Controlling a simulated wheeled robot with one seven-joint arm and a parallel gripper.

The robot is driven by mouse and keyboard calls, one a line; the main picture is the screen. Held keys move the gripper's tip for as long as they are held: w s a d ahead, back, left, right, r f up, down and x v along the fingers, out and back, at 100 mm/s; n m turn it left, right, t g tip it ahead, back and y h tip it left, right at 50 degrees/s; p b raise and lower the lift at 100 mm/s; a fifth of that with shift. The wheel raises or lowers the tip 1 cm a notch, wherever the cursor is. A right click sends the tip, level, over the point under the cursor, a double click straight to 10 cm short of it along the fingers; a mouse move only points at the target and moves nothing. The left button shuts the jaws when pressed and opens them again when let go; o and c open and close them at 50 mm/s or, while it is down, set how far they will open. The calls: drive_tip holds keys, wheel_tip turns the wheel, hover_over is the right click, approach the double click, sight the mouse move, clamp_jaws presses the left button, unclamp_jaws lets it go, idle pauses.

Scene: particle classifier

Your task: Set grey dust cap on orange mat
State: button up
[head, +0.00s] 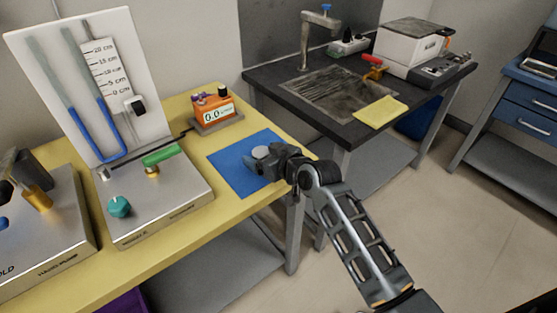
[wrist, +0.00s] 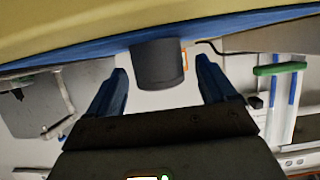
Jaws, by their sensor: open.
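The grey dust cap (wrist: 158,66) is a short dark grey cylinder in the wrist view. It stands on a blue mat (head: 229,164) on the yellow bench, and its paler round top (head: 260,152) shows in the head view. My gripper (head: 262,163) is low over the mat at the cap. In the wrist view its two blue fingers (wrist: 161,68) are open, one on each side of the cap, with gaps visible between. The gripper hides part of the cap in the head view. I see no clearly orange mat.
A yellow pad (head: 380,110) lies on the black bench (head: 300,98) to the right, near its front edge. An orange meter (head: 216,113) stands behind the blue mat. A manometer board (head: 75,70) and its metal base with a green handle (head: 160,156) stand left.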

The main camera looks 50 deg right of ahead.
drive_tip(key=v, duration=0.9)
drive_tip(key=s+a+r+n+t+y, duration=0.1)
drive_tip(key=s+a+r, duration=0.2)
drive_tip(key=s+a, duration=0.6)
drive_tip(key=s+a+r+n+y, duration=0.2)
drive_tip(key=s+a, duration=0.8)
drive_tip(key=s, duration=0.8)
drive_tip(key=shift+s+a+r+t+y, duration=0.15)
drive_tip(key=shift+a+r+t+y, duration=0.2)
drive_tip(key=shift+r, duration=0.2)
drive_tip(key=shift+s+a+r, duration=0.1)
drive_tip(key=shift+s+r, duration=0.2)
drive_tip(key=shift+r, duration=0.1)
